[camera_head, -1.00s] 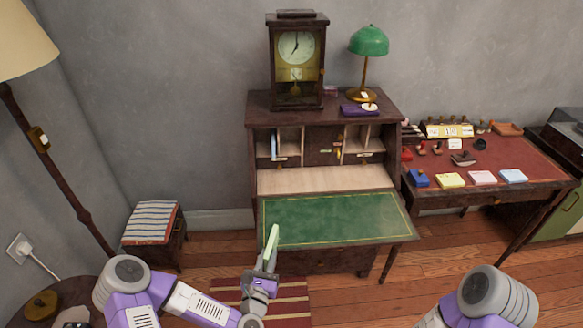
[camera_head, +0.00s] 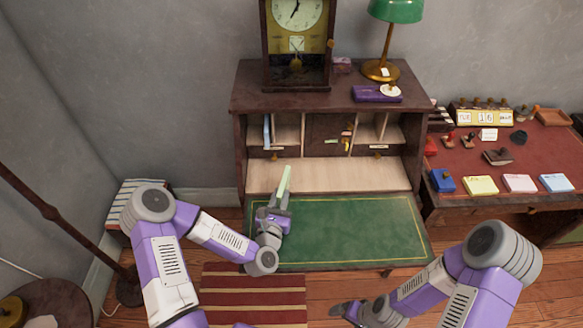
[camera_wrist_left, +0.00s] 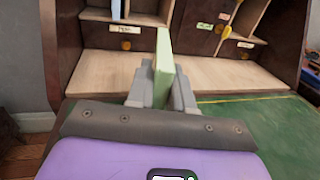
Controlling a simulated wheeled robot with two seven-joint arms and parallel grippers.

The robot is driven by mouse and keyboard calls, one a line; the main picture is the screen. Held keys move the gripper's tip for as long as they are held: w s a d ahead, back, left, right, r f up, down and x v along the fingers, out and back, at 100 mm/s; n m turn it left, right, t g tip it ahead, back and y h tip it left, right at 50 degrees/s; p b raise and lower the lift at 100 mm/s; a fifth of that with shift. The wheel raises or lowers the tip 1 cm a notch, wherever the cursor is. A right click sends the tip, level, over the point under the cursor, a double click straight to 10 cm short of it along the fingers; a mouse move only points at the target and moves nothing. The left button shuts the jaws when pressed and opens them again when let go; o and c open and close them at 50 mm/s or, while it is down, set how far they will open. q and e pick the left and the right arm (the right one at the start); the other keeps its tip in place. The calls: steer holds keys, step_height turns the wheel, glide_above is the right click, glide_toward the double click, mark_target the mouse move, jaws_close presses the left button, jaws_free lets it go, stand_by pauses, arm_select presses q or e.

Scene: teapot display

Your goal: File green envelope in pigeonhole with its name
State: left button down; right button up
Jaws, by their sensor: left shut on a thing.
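My left gripper (camera_head: 277,201) is shut on the green envelope (camera_head: 285,181), which stands upright above the desk's left side. In the left wrist view the envelope (camera_wrist_left: 163,55) rises edge-on between the fingers, pointing at the pigeonholes. The desk (camera_head: 242,120) has pigeonholes at the back with small name labels; one label (camera_wrist_left: 125,29) is on the left shelf edge, its writing too small to read surely. A blue envelope (camera_head: 267,133) stands in the left pigeonhole. My right gripper (camera_head: 348,310) is low at the front, away from the desk; its jaws are unclear.
The green writing surface (camera_head: 350,225) is clear, and so is the pale shelf (camera_head: 340,175). A clock (camera_head: 297,45), green lamp (camera_head: 397,10) and purple box (camera_head: 375,93) stand on top. A red-topped side table (camera_head: 470,160) holds stamps and coloured pads.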

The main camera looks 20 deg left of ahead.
mark_target(289, 167)
arm_select(q)
steer(key=w, duration=0.1)
steer(key=w+y+b, duration=0.1)
steer(key=w+b, duration=0.1)
steer(key=shift+d+r+n+y, duration=0.3)
steer(key=shift+r+n, duration=0.1)
arm_select(e)
steer(key=shift+o, duration=0.7)
steer(key=f, duration=0.2)
steer(key=shift+s+f, duration=0.2)
steer(key=shift+f, duration=0.2)
arm_select(q)
steer(key=r, duration=0.1)
steer(key=w+r+n+y+b, duration=0.1)
steer(key=w+r+y+b, duration=0.1)
steer(key=r, duration=0.1)
steer(key=shift+w+d+n+g, duration=0.15)
steer(key=shift+d+n+g, duration=0.15)
steer(key=shift+n, duration=0.1)
steer(key=shift+w+r+y, duration=0.1)
steer(key=shift+r+y, duration=0.3)
steer(key=shift+p+x, duration=0.55)
steer(key=shift+x, duration=1.15)
steer(key=shift+w+a, duration=0.2)
steer(key=shift+w, duration=0.45)
steer(key=shift+b+x, duration=1.2)
steer(key=shift+x, duration=3.45)
arm_select(e)
steer(key=shift+f, duration=1.6)
